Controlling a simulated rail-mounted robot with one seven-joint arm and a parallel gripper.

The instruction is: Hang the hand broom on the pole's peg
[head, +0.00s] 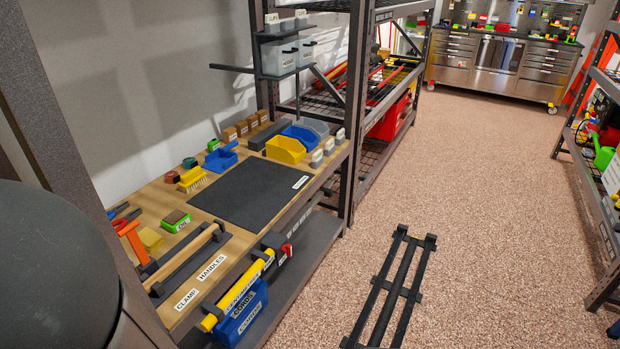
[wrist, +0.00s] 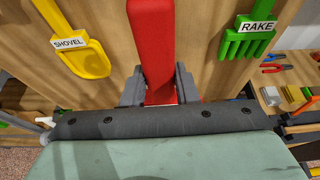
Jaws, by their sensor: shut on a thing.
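In the wrist view my gripper (wrist: 159,90) has its two dark grey fingers on either side of a red bar, apparently the hand broom (wrist: 152,45). The red part runs up to the top edge of the view, away from the fingers. Its lower end is hidden behind the dark bar in front, so I see no bristles. The head view does not show my gripper or the held broom. I cannot make out the pole's peg for certain in either view.
In the wrist view a wooden surface carries a yellow shovel (wrist: 83,58) and a green rake (wrist: 248,40), both labelled, on either side. In the head view, a bench with a black mat (head: 250,193) and bins (head: 285,150) stands left. A black frame (head: 393,290) lies on the otherwise open floor.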

